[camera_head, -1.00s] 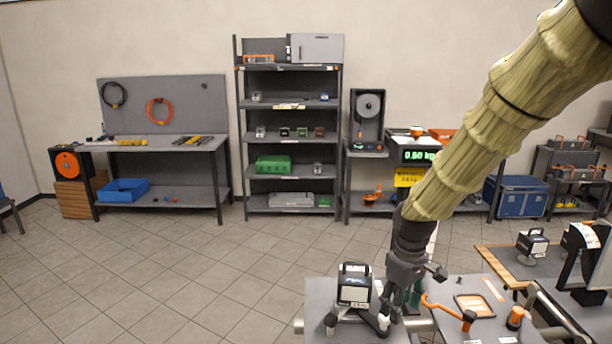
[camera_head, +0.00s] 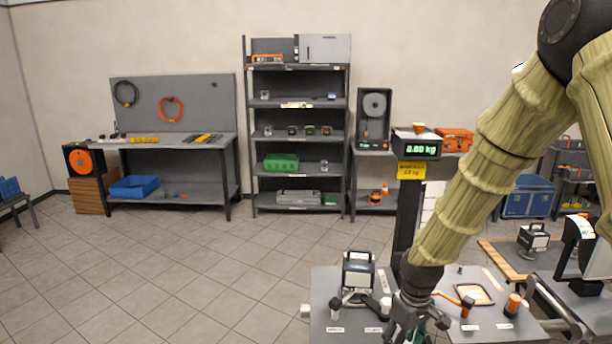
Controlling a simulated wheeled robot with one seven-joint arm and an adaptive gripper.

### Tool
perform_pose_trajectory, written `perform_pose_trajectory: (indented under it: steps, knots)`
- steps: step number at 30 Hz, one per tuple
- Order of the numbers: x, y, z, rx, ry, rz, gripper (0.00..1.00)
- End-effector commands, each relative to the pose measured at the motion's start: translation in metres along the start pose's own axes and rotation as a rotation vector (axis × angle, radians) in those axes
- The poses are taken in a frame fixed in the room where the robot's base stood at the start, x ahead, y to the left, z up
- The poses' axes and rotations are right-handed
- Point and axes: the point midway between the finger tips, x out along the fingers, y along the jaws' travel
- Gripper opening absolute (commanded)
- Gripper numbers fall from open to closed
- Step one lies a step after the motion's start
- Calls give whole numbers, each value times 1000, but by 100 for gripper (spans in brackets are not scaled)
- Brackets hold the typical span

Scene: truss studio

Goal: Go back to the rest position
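My arm reaches in from the upper right, bent at the top, and points down to my gripper (camera_head: 410,332) at the bottom edge of the picture. The gripper is over the front of a grey work table (camera_head: 322,300), with its tips at or past the frame edge. The fingers are dark and partly hidden by the wrist, so their opening is unclear, and I see no object clearly held. A black-and-white boxy device (camera_head: 357,270) stands on the table just left of the gripper.
An orange-handled part (camera_head: 466,306), an orange-framed tray (camera_head: 474,293) and an orange-topped cylinder (camera_head: 513,304) are right of the gripper. A scale display (camera_head: 422,150) stands behind the arm. Shelves (camera_head: 298,150) and a workbench (camera_head: 170,140) line the back wall. The tiled floor at left is clear.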

Motion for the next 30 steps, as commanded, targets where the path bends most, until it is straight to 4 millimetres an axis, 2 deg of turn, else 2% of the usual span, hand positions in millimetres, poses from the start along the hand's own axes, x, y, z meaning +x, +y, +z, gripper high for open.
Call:
perform_pose_trajectory:
  steps: [8, 15, 24, 30]
  knots:
    - [101, -29, 39, 103, 0, -32, 54]
    - [185, -60, 91, 221, 5, -44, 54]
    - [264, -100, 172, 368, 1, -31, 54]
    - [301, -125, 231, 457, -5, -8, 54]
